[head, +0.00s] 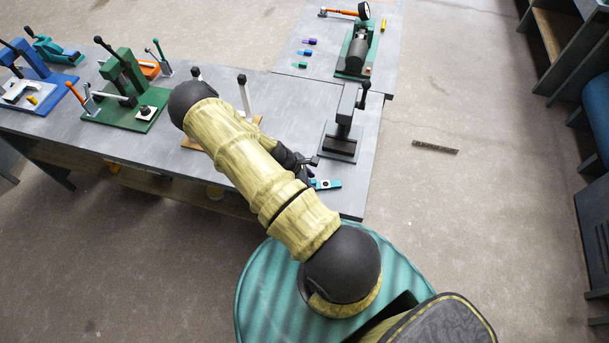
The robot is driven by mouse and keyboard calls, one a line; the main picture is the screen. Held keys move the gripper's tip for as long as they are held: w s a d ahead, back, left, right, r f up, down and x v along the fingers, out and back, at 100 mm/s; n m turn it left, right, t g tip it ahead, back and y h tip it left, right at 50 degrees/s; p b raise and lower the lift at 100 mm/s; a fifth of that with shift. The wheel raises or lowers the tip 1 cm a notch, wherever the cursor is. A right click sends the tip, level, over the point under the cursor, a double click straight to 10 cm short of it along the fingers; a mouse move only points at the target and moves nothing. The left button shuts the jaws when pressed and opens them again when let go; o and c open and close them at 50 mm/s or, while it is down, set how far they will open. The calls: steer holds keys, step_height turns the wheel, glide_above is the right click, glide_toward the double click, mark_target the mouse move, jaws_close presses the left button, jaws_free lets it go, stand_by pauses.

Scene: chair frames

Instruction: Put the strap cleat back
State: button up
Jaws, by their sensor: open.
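My gripper (314,169), dark, is low over the front right of the grey table, mostly hidden behind my arm. Its jaws are open. A small teal piece (328,184) with a dark round spot lies flat on the table close by the fingertips. It may be the strap cleat, but I cannot tell for sure. Its left end is near the gripper, and I cannot tell whether they touch. A dark narrow strip (435,146) lies on the floor to the right of the table.
A dark press on a square base (338,147) stands just behind my gripper. Green (124,104) and blue (30,91) fixtures stand on the table's left part. Another green fixture (356,56) and small coloured pieces (305,53) are at the back. The table's right edge (376,160) is near.

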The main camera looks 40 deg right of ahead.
steer(key=shift+w+a+r+b, duration=0.25)
steer(key=shift+r+b, duration=0.15)
steer(key=shift+r, duration=0.1)
steer(key=b+v, duration=0.3)
steer(key=v, duration=0.7)
steer(key=shift+a+r+b, duration=0.15)
steer(key=shift+r+b, duration=0.15)
steer(key=shift+r, duration=0.15)
steer(key=shift+s+r, duration=0.1)
steer(key=s+a+r+m+t+y, duration=0.2)
steer(key=a+r+m, duration=0.4)
steer(key=r, duration=0.4)
steer(key=s+a+r+m+t+y, duration=0.3)
steer(key=s+a+r+m, duration=0.2)
steer(key=r, duration=0.6)
steer(key=shift+s+a+m+t+y, duration=0.3)
steer(key=shift+s+a+m+y, duration=0.1)
steer(key=shift+a+m, duration=0.4)
steer(key=shift+w, duration=0.1)
steer(key=shift+f+b, duration=0.5)
steer(key=shift+b, duration=0.05)
